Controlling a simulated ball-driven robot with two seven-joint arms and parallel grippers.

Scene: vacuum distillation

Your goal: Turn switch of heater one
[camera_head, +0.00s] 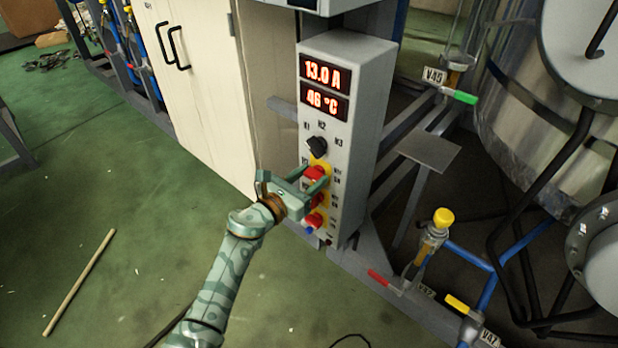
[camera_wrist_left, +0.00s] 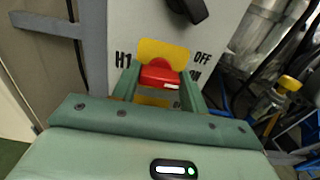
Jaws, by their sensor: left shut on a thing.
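The grey control box (camera_head: 345,130) has two red displays reading 13.0 A and 46 °C. Below them is a black selector knob (camera_head: 317,147), with a column of red switches on yellow plates under it. My left gripper (camera_head: 318,180) is at the upper red switch (camera_head: 315,172). In the left wrist view, this red switch (camera_wrist_left: 160,74) sits between the fingers of my left gripper (camera_wrist_left: 160,88), which are shut on it. The labels H1, OFF and ON show beside it. Lower red switches (camera_head: 314,220) are partly hidden by the gripper. My right gripper is not in view.
A white cabinet (camera_head: 205,80) stands left of the box. Right of it are a metal tank (camera_head: 530,120), pipes and valves, including a yellow-knobbed valve (camera_head: 443,218). A wooden stick (camera_head: 78,283) lies on the otherwise mostly clear green floor.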

